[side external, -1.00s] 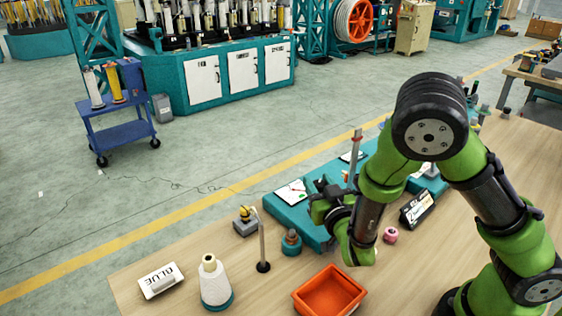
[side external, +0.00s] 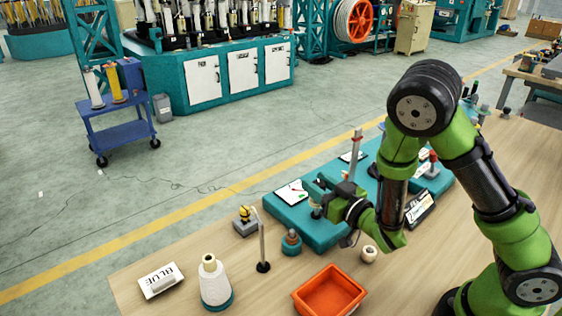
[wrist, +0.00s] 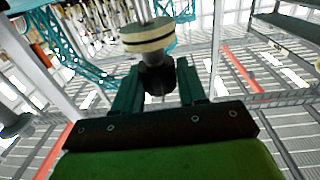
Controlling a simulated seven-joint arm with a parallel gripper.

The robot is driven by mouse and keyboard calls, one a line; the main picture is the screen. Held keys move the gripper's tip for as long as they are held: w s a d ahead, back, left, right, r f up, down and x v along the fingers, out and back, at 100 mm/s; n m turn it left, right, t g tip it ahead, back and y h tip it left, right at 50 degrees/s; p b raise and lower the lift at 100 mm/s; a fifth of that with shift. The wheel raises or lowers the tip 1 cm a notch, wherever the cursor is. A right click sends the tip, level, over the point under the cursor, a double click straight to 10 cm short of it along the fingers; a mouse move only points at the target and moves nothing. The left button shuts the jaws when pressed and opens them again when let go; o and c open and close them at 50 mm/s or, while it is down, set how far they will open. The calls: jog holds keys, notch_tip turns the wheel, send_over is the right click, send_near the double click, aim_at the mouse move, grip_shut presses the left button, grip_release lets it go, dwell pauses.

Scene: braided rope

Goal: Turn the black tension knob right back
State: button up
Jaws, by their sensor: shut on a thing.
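A black knob (wrist: 157,78) sits between the two teal fingers of my gripper (wrist: 158,86) in the wrist view. The fingers are shut on it. In the side view my gripper (side external: 318,190) reaches over the left part of the teal base (side external: 322,236), level and pointing left. The knob cannot be made out there. The knob's turn angle cannot be read.
An orange tray (side external: 328,291), a white thread cone (side external: 213,283), a bent-top metal post (side external: 262,240) and a teal-and-brown piece (side external: 291,242) stand in front. A cream ring (side external: 369,254) lies under my forearm. A tall post (side external: 355,158) rises behind my gripper.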

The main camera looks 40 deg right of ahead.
jog(key=shift+w, duration=0.1)
jog(key=o, duration=0.9)
jog(key=shift+a+m+h, duration=0.1)
jog(key=shift+m+h, duration=0.2)
jog(key=shift+h, duration=0.1)
